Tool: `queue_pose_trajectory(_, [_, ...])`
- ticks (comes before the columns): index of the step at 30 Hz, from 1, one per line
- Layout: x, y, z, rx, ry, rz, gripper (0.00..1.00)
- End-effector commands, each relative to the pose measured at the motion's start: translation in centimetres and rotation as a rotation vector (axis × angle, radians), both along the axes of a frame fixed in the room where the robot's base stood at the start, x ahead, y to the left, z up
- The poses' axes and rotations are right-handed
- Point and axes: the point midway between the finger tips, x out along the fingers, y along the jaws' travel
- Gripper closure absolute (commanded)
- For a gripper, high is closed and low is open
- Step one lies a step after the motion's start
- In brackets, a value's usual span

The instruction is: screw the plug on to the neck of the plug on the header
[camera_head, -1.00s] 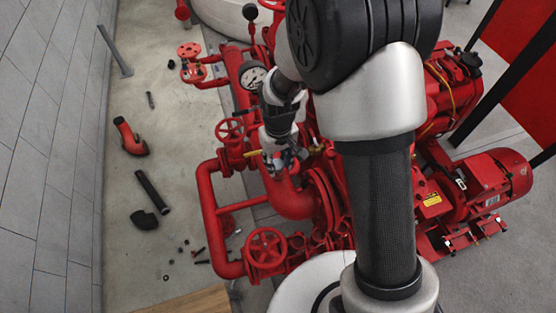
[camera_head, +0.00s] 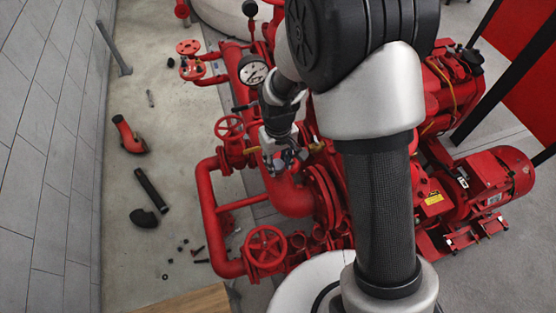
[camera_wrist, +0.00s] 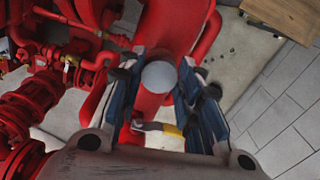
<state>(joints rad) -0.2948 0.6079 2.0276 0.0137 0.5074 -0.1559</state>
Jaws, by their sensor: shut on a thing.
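My gripper (camera_head: 285,158) is over the red header pipe (camera_head: 292,196) in the head view. In the wrist view, the two blue-sided fingers of my gripper (camera_wrist: 160,84) are closed around a grey, round-topped plug (camera_wrist: 159,76). The plug is seen end-on, with the red header pipe (camera_wrist: 178,28) behind it. The neck is hidden, so I cannot tell whether the plug touches it. In the head view the plug is too small and covered to make out.
A yellow-handled valve (camera_wrist: 170,130) shows between the fingers. A pressure gauge (camera_head: 253,74), red handwheels (camera_head: 265,247) and pipes crowd the area. Loose black and red pipe pieces (camera_head: 152,190) lie on the floor at left. The red motor (camera_head: 490,182) stands at right.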

Motion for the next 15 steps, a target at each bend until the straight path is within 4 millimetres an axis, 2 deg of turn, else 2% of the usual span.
queue_pose_trajectory(15, [0.01,0.0,-0.55,0.0,0.0,0.0,0.92])
